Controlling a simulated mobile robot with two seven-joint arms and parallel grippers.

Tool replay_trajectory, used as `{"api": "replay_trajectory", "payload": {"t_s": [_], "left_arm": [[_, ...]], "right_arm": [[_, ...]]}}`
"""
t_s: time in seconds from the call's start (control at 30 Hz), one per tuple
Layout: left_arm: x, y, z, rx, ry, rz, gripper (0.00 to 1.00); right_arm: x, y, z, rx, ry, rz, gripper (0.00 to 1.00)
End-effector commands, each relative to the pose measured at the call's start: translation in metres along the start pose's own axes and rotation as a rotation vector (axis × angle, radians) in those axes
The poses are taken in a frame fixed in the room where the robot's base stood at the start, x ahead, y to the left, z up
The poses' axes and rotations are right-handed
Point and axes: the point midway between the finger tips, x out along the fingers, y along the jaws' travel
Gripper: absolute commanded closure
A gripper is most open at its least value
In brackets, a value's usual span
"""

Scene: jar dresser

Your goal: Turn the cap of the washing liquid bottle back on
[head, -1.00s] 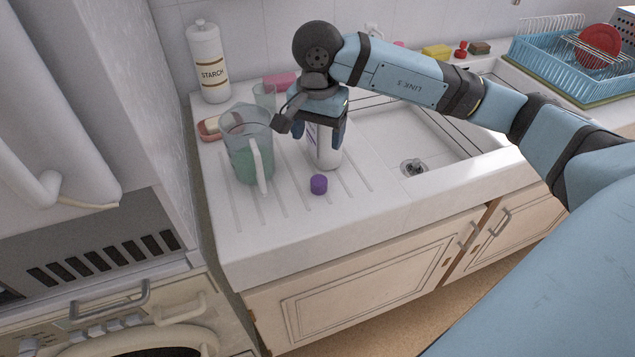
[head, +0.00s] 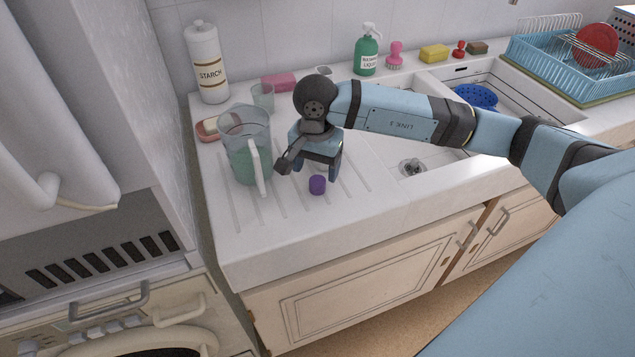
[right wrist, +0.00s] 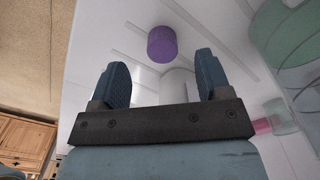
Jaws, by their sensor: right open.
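The purple cap (head: 317,185) sits on the ribbed white drainboard, just in front of my right gripper (head: 318,170); it also shows beyond the fingers in the right wrist view (right wrist: 162,44). The right gripper is open, pointing down close above the board. In the right wrist view a pale rounded shape (right wrist: 176,85), possibly a white bottle, shows between the fingertips (right wrist: 160,75); I cannot tell its contact with them. A green bottle (head: 368,54) with a white pump top stands at the back; its small label seems to read washing liquid. My left gripper is out of view.
A clear jug (head: 243,150) stands just left of the right gripper. A starch bottle (head: 208,65), soap dish (head: 212,128), glass (head: 263,97) and pink sponge (head: 279,81) are behind it. The sink (head: 425,150) lies right. The drainboard's front strip is clear.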

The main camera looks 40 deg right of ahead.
Motion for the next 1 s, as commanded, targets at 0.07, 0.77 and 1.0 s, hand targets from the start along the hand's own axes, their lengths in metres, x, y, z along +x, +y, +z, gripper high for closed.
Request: {"api": "replay_trajectory", "payload": {"t_s": [0.07, 0.77, 1.0], "left_arm": [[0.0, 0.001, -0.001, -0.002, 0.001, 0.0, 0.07], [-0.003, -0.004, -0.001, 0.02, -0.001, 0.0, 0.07], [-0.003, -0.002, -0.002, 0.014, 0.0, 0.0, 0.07]], "right_arm": [[0.001, 0.0, 0.0, 0.0, 0.0, 0.0, 0.29], [0.052, -0.001, -0.003, 0.0, 0.0, 0.0, 0.29], [0.052, -0.001, -0.003, 0.0, 0.0, 0.0, 0.68]]}}
